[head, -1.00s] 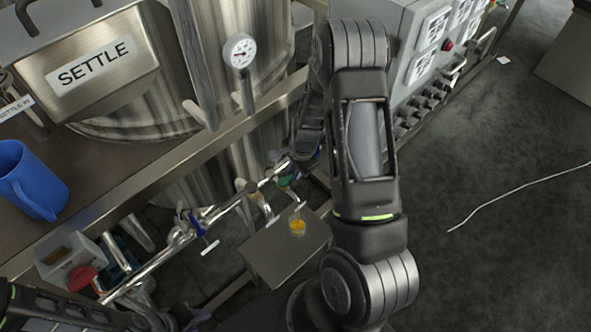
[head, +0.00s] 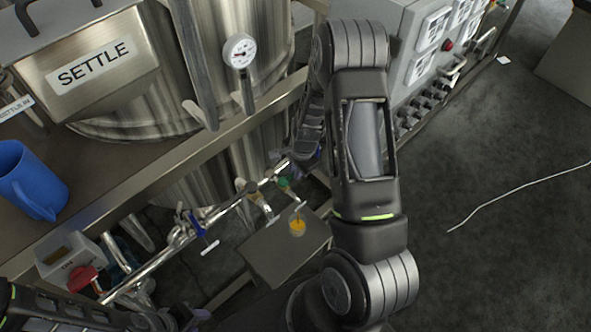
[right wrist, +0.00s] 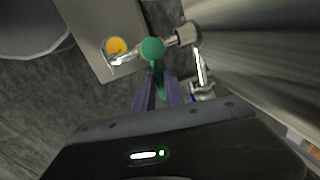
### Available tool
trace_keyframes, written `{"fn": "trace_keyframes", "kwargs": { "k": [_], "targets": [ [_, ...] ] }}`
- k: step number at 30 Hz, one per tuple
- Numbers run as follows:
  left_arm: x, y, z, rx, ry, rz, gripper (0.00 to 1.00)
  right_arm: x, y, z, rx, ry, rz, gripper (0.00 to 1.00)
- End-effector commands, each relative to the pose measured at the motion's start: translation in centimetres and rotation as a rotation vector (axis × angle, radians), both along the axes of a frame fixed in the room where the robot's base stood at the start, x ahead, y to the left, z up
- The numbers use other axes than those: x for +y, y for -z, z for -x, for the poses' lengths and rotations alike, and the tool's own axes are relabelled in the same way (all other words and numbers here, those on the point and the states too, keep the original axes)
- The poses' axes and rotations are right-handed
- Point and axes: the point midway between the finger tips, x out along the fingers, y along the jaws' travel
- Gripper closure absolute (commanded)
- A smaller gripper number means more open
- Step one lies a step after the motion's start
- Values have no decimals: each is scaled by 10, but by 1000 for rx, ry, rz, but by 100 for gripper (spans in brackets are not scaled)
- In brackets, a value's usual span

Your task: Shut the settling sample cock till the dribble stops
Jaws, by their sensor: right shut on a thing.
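The sample cock has a green handle (right wrist: 152,50) and a metal spout (right wrist: 122,58) in the right wrist view. The green part also shows small in the head view (head: 283,183), beside my right arm. My right gripper (right wrist: 158,90) is shut on the green handle, its two purple fingers on either side of the stem. In the head view that gripper is mostly hidden behind my arm. A small cup with orange-yellow liquid (head: 297,228) stands below the spout (right wrist: 115,45). I cannot make out a dribble. My left gripper (head: 192,318) is at the lower edge, its fingers unclear.
A steel tank labelled SETTLE (head: 105,65) stands behind a metal ledge (head: 150,165). A pipe (head: 170,250) with a blue-handled valve (head: 190,222) runs along the front. A blue jug (head: 30,180) and a pressure gauge (head: 239,50) are nearby. The cup rests on a grey stand (head: 270,255).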

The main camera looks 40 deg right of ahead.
Motion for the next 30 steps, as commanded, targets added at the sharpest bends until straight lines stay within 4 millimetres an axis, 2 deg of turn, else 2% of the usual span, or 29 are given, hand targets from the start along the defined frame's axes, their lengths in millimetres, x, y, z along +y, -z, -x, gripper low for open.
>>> {"fn": "trace_keyframes", "kwargs": {
  "k": [7,12,20,21,28,30],
  "targets": [
    [0,0,0,0,0,0,64,0,0,0,0,-1,0,100],
    [-1,14,-1,-4,1,2,64,-1,3,-5,-2,-83,0,100],
    [-1,11,-2,-5,1,3,64,0,0,-5,0,-105,-1,100],
    [-1,11,-2,-5,1,3,64,0,0,-5,-1,-105,0,84],
    [-1,11,-2,-5,1,3,64,0,0,-5,0,-104,0,66],
    [-1,12,-2,-5,1,3,64,0,0,-5,0,-103,0,64]
  ]
}}
